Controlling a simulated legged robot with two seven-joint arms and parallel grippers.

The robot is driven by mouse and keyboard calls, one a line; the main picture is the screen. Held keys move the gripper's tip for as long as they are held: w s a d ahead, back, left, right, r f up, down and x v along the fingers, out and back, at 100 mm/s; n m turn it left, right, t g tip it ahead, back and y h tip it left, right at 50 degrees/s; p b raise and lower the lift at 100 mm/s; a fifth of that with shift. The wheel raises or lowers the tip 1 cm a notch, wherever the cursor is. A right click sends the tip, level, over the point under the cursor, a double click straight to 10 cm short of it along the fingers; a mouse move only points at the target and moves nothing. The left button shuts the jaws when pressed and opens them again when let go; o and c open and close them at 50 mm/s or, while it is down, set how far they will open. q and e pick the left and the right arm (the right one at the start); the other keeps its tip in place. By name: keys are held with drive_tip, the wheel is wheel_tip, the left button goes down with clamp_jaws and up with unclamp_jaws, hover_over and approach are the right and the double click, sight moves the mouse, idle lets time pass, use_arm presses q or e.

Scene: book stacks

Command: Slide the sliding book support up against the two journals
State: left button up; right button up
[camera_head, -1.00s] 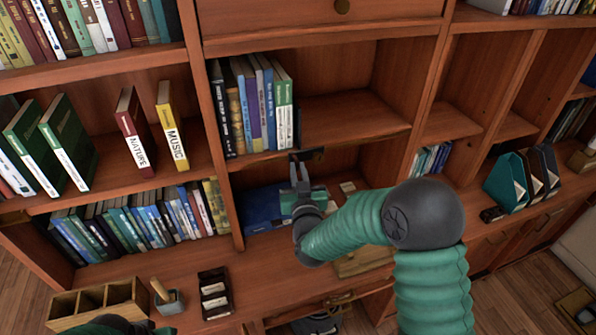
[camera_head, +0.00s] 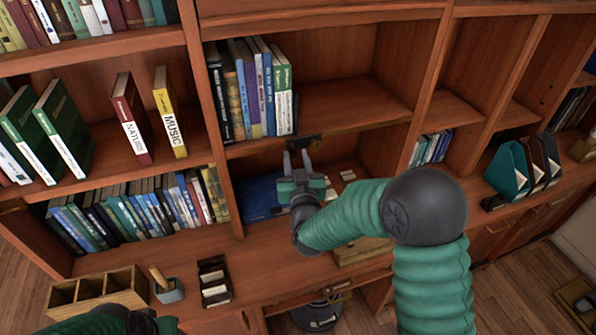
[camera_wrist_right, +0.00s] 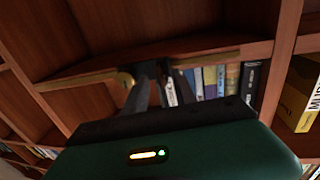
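The dark sliding book support (camera_head: 305,142) is at the front edge of the middle shelf, just right of the row of books. It shows as a dark piece in the right wrist view (camera_wrist_right: 153,70). The green-and-white journals (camera_head: 282,92) stand upright at the right end of that row; I cannot tell exactly which two are meant. My right gripper (camera_head: 297,156) is just below and in front of the support, with its fingers apart and pointing up at it. In the wrist view the fingers (camera_wrist_right: 160,88) reach the dark piece; contact is unclear. My left gripper's fingers are not visible.
The shelf right of the support (camera_head: 350,105) is empty. A brass rail runs along its front edge (camera_wrist_right: 85,76). Below lies a blue book (camera_head: 260,198). NATURE (camera_head: 131,118) and MUSIC (camera_head: 169,112) books stand left of the divider. A wooden organiser (camera_head: 97,290) stands on the counter.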

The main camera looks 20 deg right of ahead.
drive_tip(key=s+a+b, duration=0.2)
drive_tip(key=s+b, duration=1.4)
drive_tip(key=shift+a, duration=0.35)
drive_tip(key=shift+f, duration=0.1)
wheel_tip(320, 180, down, 12)
drive_tip(key=a+n+g+y+p, duration=0.1)
drive_tip(key=n+g+y, duration=0.15)
drive_tip(key=g, duration=0.25)
drive_tip(key=s+d+f+g+p, duration=0.1)
drive_tip(key=s+d+f+g, duration=0.1)
drive_tip(key=s+f+g, duration=0.3)
drive_tip(key=s+d+f+g, duration=0.3)
drive_tip(key=s+f+g, duration=0.2)
drive_tip(key=s+f, duration=0.4)
drive_tip(key=shift+s+d+f+m+p, duration=0.2)
drive_tip(key=shift+s+f+m+p, duration=0.2)
drive_tip(key=shift+f, duration=0.45)
